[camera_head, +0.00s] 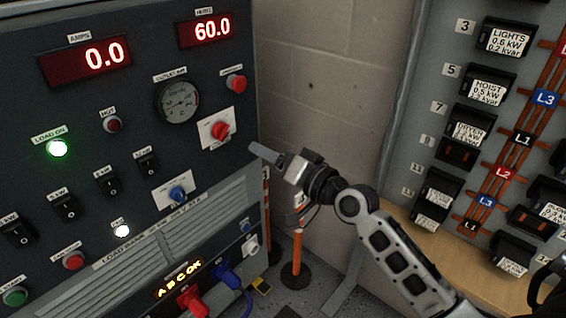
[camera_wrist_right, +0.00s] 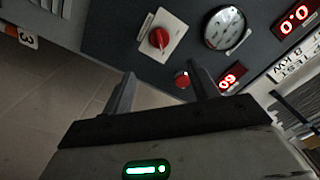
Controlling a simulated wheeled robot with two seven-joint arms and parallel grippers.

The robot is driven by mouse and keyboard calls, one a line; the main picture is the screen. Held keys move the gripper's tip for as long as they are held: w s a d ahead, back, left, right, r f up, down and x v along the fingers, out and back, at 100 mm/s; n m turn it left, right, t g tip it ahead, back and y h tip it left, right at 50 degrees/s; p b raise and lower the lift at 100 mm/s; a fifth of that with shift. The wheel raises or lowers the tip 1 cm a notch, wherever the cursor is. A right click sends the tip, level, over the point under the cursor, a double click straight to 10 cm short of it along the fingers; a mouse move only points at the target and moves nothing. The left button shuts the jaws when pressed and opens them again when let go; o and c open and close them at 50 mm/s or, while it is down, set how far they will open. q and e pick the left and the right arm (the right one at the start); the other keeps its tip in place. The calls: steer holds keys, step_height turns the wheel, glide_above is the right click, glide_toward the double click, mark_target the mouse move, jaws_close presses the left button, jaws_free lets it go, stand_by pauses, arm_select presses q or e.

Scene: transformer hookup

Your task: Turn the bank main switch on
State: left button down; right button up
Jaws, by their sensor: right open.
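A dark control panel (camera_head: 140,120) fills the left of the head view. A red rotary knob (camera_head: 219,130) on a white plate sits at its right side; its label is too small to read, so I cannot confirm that it is the bank main switch. The same knob shows in the right wrist view (camera_wrist_right: 158,38), beyond my fingers. A blue knob (camera_head: 178,193) on another white plate sits lower left. My right gripper (camera_head: 266,155) is open and empty, right of and slightly below the red knob, apart from it. My left gripper is not in view.
A red button (camera_head: 236,83) and a round gauge (camera_head: 178,101) are above the red knob. The green LOAD ON lamp (camera_head: 57,148) is lit; displays read 0.0 and 60.0. A breaker panel (camera_head: 420,150) stands at right. An orange post (camera_head: 297,255) stands below my arm.

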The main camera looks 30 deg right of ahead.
steer(key=v, duration=0.3)
stand_by(0.5)
steer(key=s+a+f+n+g+h, duration=0.1)
steer(key=s+a+f+n+g, duration=0.2)
steer(key=s+f, duration=0.6)
steer(key=s+a+f+n+g+h, duration=0.1)
steer(key=s+a+f+n+g, duration=0.2)
steer(key=s+a+f, duration=0.4)
step_height(320, 180, down, 4)
steer(key=shift+s+a+r+n+h+p, duration=0.15)
steer(key=shift+s+n+h+p, duration=0.2)
steer(key=shift+s+n, duration=0.6)
steer(key=shift+s+m, duration=0.15)
steer(key=shift+m, duration=0.1)
